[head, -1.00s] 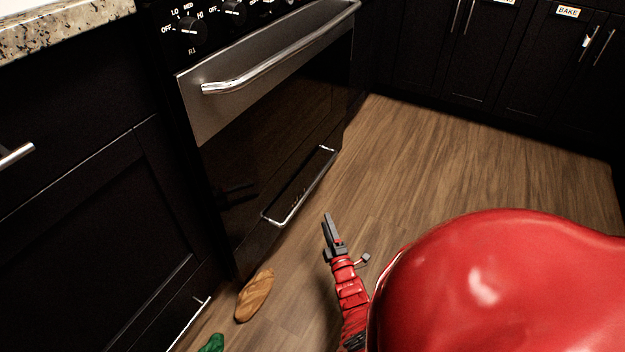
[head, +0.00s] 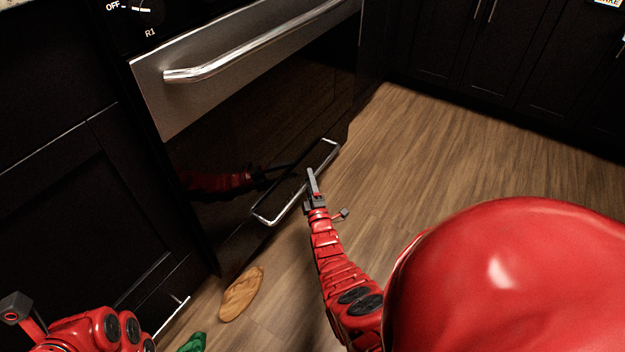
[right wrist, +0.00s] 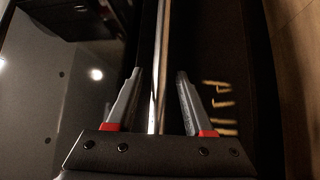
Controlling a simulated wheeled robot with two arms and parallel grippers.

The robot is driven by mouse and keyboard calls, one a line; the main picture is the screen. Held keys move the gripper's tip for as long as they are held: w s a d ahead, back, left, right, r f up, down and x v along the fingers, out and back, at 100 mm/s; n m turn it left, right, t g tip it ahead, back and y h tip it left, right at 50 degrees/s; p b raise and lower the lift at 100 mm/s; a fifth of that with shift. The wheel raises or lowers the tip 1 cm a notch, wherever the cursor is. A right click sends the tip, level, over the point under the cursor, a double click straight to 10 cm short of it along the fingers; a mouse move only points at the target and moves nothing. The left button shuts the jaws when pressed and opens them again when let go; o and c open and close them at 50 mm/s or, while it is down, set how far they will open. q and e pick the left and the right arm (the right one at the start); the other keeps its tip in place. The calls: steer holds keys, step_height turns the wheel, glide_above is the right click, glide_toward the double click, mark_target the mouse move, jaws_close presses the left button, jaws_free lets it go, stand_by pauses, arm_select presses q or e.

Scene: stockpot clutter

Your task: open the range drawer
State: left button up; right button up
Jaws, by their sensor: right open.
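The range drawer (head: 243,243) is the dark low panel under the oven door, and it looks shut. Its silver bar handle (head: 276,218) stands out from the front and slants up to the right. My right gripper (head: 312,174) is open at the handle in the head view. In the right wrist view the handle bar (right wrist: 161,45) runs between the two spread fingers of that gripper (right wrist: 157,88), which are not closed on it. My left gripper (head: 18,308) is at the lower left, away from the drawer; its jaw opening cannot be made out.
The oven door's silver handle (head: 235,60) is above the drawer. A bread loaf (head: 242,293) lies on the wood floor in front of the range, with a green thing (head: 193,343) near it. Dark cabinets stand left and at the back. The floor to the right is clear.

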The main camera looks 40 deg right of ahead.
jaws_close()
stand_by(1.4)
